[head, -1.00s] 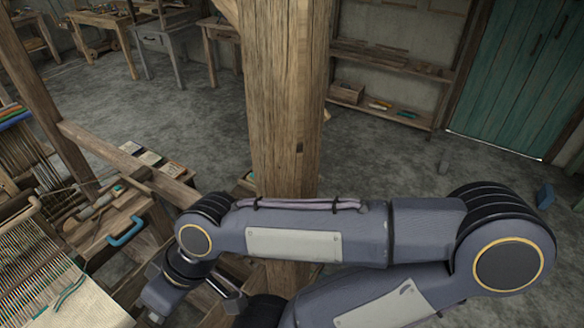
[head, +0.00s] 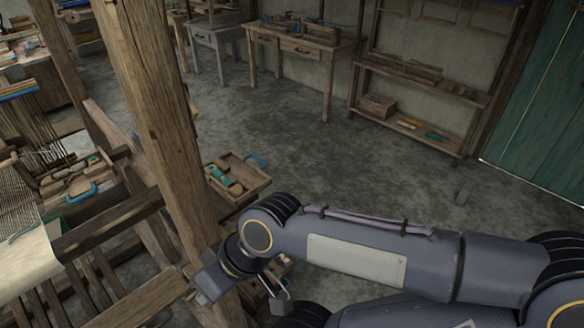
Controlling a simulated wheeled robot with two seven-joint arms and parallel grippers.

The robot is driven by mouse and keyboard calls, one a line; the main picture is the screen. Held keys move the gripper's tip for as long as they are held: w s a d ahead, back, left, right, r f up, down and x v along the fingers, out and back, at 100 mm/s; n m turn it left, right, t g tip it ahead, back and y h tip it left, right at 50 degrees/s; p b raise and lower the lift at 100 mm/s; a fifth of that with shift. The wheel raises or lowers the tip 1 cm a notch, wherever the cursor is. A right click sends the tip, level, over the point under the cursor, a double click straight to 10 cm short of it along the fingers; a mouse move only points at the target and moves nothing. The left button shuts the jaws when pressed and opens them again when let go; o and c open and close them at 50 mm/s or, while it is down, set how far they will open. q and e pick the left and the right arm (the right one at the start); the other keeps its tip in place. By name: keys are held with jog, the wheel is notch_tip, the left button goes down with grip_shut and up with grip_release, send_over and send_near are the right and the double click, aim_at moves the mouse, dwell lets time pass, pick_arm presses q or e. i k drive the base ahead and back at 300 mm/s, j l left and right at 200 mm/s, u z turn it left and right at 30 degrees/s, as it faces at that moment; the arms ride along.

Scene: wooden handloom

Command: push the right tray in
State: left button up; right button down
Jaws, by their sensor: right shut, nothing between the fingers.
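The right tray (head: 259,186) is a shallow wooden tray with a blue handle (head: 257,161). It sticks out to the right of the thick wooden post and holds small green and tan items. A second wooden tray with a blue handle (head: 80,193) shows left of the post on the loom. My right gripper (head: 201,297) is low in the picture, in front of the post's lower part, below and nearer than the right tray. It is shut and empty, apart from the tray. My left gripper is not in view.
The thick post (head: 160,120) stands left of the right tray. Loom beams and woven cloth (head: 28,262) fill the lower left. Work tables (head: 300,45) and a low shelf (head: 420,90) stand along the back wall. The grey floor (head: 330,150) beyond the tray is open.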

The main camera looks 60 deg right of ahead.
aim_at(253, 181)
jog(key=k+l, duration=0.15)
jog(key=l, duration=0.25)
jog(key=k+l, duration=0.15)
jog(key=l, duration=0.25)
jog(key=k+l, duration=0.15)
jog(key=l, duration=0.25)
jog(key=k+l, duration=0.15)
jog(key=l, duration=0.25)
jog(key=i+l, duration=0.1)
jog(key=l, duration=0.25)
jog(key=i+l, duration=0.1)
jog(key=l, duration=0.3)
jog(key=i+l, duration=0.15)
jog(key=l, duration=0.2)
jog(key=i+l, duration=0.1)
jog(key=l, duration=0.3)
jog(key=i+l, duration=0.1)
jog(key=l, duration=0.25)
jog(key=k, duration=0.4)
jog(key=i+j, duration=0.1)
jog(key=i, duration=0.15)
jog(key=i+j, duration=0.1)
jog(key=i, duration=0.2)
jog(key=z, duration=1.6)
